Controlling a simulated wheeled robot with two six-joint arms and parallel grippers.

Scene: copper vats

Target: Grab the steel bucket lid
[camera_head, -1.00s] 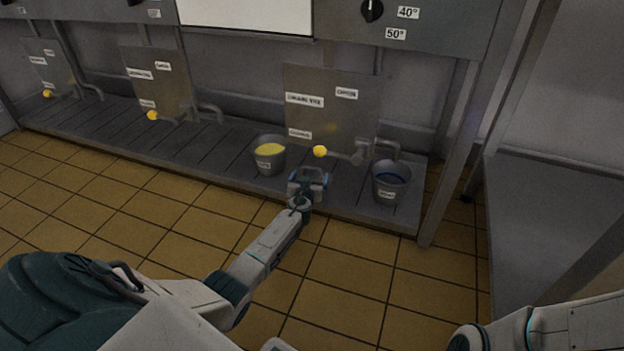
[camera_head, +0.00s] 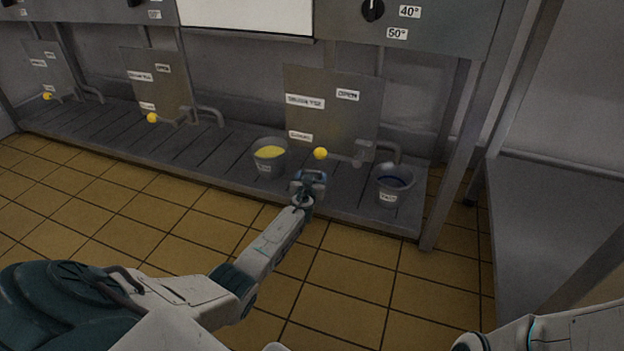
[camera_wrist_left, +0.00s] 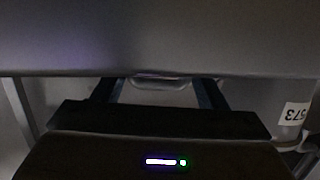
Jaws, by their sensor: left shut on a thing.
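My left gripper (camera_head: 311,178) is over the front edge of the steel platform, between two steel buckets. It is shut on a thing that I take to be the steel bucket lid. In the left wrist view a wide, smooth grey surface (camera_wrist_left: 160,40), likely this lid, fills the top, close beyond the dark fingers; its outline is cut off. The left bucket (camera_head: 267,166) holds something yellow. My right gripper is out of view; only part of that arm shows at the lower right.
The slatted platform (camera_head: 215,160) runs along the wall under steel panels with taps and yellow knobs (camera_head: 320,154). A steel post (camera_head: 452,160) and a grey bench (camera_head: 545,215) stand at the right. The tiled floor (camera_head: 110,205) in front is clear.

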